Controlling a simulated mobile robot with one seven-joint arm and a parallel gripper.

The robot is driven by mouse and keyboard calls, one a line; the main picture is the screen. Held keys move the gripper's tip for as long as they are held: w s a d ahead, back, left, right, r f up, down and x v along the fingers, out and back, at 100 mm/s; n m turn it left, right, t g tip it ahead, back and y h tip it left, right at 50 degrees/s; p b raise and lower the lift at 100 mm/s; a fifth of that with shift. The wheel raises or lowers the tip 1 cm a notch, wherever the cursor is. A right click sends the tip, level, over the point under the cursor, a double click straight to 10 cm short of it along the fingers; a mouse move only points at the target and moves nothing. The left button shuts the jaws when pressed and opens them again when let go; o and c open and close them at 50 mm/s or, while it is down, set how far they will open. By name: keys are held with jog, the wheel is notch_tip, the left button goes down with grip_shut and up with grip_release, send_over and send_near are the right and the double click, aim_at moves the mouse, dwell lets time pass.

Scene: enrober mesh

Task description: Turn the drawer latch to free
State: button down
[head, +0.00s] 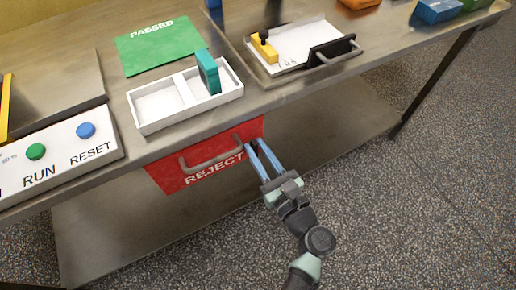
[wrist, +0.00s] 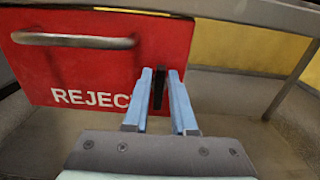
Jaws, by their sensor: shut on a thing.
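The red drawer (head: 207,159) marked REJECT hangs under the table edge, with a grey bar handle (head: 210,155) across its front. It looks shut. In the wrist view the red drawer front (wrist: 105,70) fills the upper left. A small black upright latch (wrist: 159,85) stands at its right side. My gripper (wrist: 161,72) has its two blue fingers on either side of this latch and is shut on it. In the head view my gripper (head: 256,147) reaches the right end of the drawer front, and the fingers largely hide the latch.
On the table are a white two-part tray (head: 150,122) with a teal block (head: 208,72), a green PASSED mat (head: 150,40), and a panel with RUN and RESET buttons (head: 70,145). A white board (head: 290,45) with a yellow piece lies farther right. The lower shelf (head: 330,120) looks empty.

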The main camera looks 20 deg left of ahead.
jog(key=shift+s+f+n, duration=0.1)
jog(key=shift+f+n, duration=0.05)
jog(key=shift+n, duration=0.35)
jog(key=n+b, duration=0.3)
jog(key=n, duration=0.2)
jog(key=f+n+b, duration=0.1)
jog(key=n+b, duration=0.3)
jog(key=n, duration=0.2)
jog(key=n+b, duration=0.3)
jog(key=n, duration=0.2)
jog(key=shift+s+a+f+n, duration=0.2)
jog(key=shift+s+f+n, duration=0.1)
jog(key=shift+s, duration=0.1)
jog(key=shift+r+b, duration=0.1)
jog(key=shift+b, duration=0.2)
jog(key=c, duration=1)
grip_release()
jog(key=shift+w, duration=0.1)
jog(key=shift+o, duration=0.6)
jog(key=shift+a+n, duration=0.15)
jog(key=shift+n, duration=0.15)
jog(key=shift+s, duration=0.2)
